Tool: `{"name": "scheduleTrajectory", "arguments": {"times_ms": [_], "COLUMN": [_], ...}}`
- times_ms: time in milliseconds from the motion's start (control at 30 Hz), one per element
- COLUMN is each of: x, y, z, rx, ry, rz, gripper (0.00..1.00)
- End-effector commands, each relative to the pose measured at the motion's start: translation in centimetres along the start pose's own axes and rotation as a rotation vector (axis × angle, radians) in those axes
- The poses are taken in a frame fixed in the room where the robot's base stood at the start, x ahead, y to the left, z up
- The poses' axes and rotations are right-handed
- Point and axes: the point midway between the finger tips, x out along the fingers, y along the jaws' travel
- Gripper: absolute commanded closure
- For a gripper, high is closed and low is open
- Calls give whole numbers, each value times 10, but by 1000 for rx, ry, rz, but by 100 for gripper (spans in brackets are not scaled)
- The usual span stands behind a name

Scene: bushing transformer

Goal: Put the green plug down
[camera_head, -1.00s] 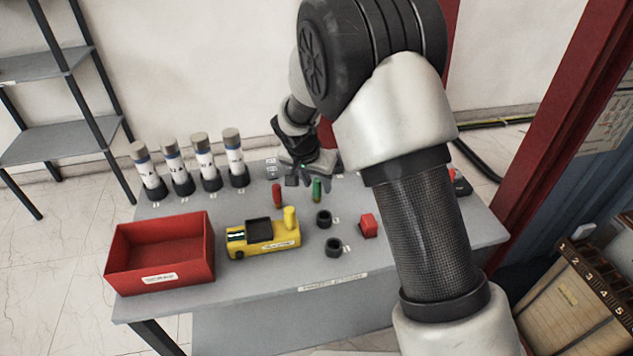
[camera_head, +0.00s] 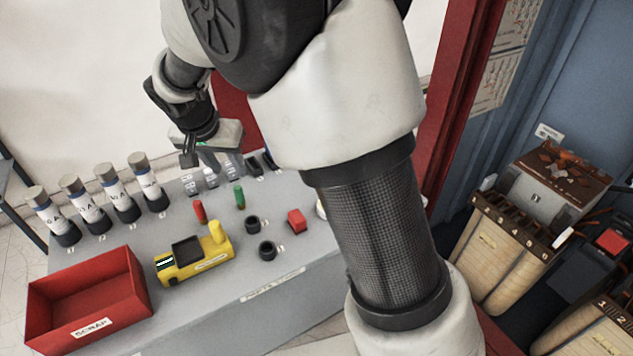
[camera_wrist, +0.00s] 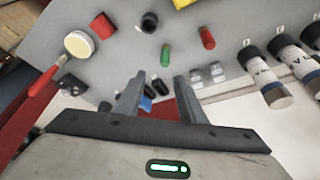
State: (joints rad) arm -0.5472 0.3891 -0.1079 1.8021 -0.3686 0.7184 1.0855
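The green plug (camera_head: 239,197) stands upright on the grey table (camera_head: 330,262), just right of the red plug (camera_head: 200,211). It also shows in the wrist view (camera_wrist: 165,55), beyond the fingertips and apart from them. My gripper (camera_head: 212,170) hangs over the back of the table, behind the green plug. In the wrist view its two fingers (camera_wrist: 154,92) are spread with nothing between them.
A yellow device (camera_head: 195,259), two black rings (camera_head: 252,223) and a red block (camera_head: 297,221) are in front of the plugs. A red scrap bin (camera_head: 88,298) is at the left. Several labelled cylinders (camera_head: 117,193) line the back left. Wooden-sided units (camera_head: 500,250) stand at the right.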

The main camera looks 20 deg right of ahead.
Motion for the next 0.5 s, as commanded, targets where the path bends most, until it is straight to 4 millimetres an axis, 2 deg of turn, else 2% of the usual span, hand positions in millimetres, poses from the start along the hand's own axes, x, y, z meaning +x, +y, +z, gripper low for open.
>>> {"name": "scheduleTrajectory", "arguments": {"times_ms": [133,233,400,500], "x": [-56,-98,-153,-171], "y": [61,115,193,225], "z": [-11,-3,37,66], "rx": [-23,-68,-169,-230], "ry": [-5,-6,21,48], "rz": [-36,-69,-120,-139], "gripper": [64,64,64,64]}}
